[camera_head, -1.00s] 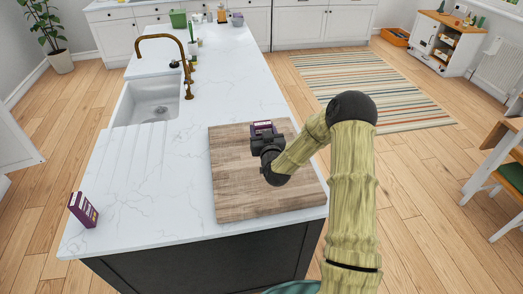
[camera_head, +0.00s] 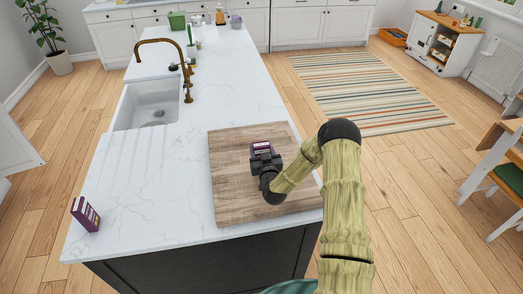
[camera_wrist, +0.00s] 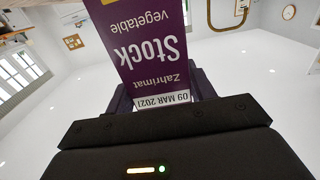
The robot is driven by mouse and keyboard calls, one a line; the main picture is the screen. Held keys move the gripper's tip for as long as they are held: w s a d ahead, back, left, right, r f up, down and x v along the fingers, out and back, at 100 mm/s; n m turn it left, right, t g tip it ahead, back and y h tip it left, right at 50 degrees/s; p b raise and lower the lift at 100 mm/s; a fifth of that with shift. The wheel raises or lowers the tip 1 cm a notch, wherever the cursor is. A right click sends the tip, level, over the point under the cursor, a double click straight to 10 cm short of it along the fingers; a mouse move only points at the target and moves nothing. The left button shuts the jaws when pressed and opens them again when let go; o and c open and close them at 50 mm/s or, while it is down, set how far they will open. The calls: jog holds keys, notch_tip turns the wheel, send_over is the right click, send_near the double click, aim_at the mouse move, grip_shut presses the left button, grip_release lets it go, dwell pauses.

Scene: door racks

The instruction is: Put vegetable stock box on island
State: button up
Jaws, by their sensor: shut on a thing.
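My gripper (camera_head: 264,160) is shut on a purple vegetable stock box (camera_head: 262,148), over the wooden board on the island. In the wrist view the box (camera_wrist: 147,50) stands between the dark fingers, its "Stock vegetable" label upside down in the picture. I cannot tell whether the box touches the board. The island (camera_head: 150,205) has a white marble top. A second, similar purple box (camera_head: 86,214) stands at the island's near left corner.
The wooden board (camera_head: 235,200) lies at the island's near right edge. A sink (camera_head: 147,105) with a brass tap (camera_head: 185,70) is at the left. The marble left of the board is clear.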

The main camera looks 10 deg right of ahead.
jog(key=shift+f, duration=0.45)
jog(key=shift+f, duration=0.2)
jog(key=o, duration=1.1)
jog(key=shift+r, duration=0.1)
